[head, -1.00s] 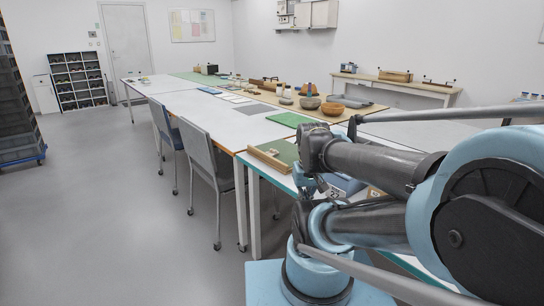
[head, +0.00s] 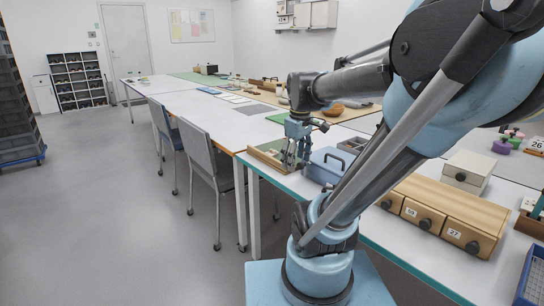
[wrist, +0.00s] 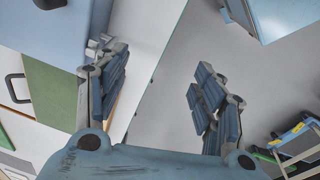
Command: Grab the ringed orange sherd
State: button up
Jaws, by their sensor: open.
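I cannot make out an orange sherd with a ring in either view. My gripper (head: 293,157) hangs over the wooden-rimmed tray with a green floor (head: 262,152) in the head view. Small pale pieces show in the tray, partly hidden behind the fingers and too small to identify. In the wrist view the blue fingers of my gripper (wrist: 160,95) stand wide apart with nothing between them.
A blue lidded box (head: 328,166) stands just right of the tray. Wooden drawers (head: 440,212) and a white box (head: 467,172) stand further right. An orange-brown bowl (head: 332,109) is behind my arm. Chairs (head: 205,155) stand along the table's left side.

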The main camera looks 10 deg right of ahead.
jog(key=w+a+r+n, duration=0.1)
jog(key=w+r+n, duration=0.3)
jog(key=w, duration=0.3)
jog(key=w+a+r+n, duration=0.1)
jog(key=w+r+n, duration=0.25)
jog(key=w, duration=0.35)
notch_tip(320, 180, up, 2)
jog(key=n+g, duration=0.1)
jog(key=n, duration=0.8)
send_over(272, 150)
jog(key=f, duration=1)
jog(key=shift+w+f, duration=0.25)
jog(key=shift+f, duration=0.05)
jog(key=shift+s+f, duration=0.2)
jog(key=shift+f, duration=3.05)
jog(key=c, duration=1.1)
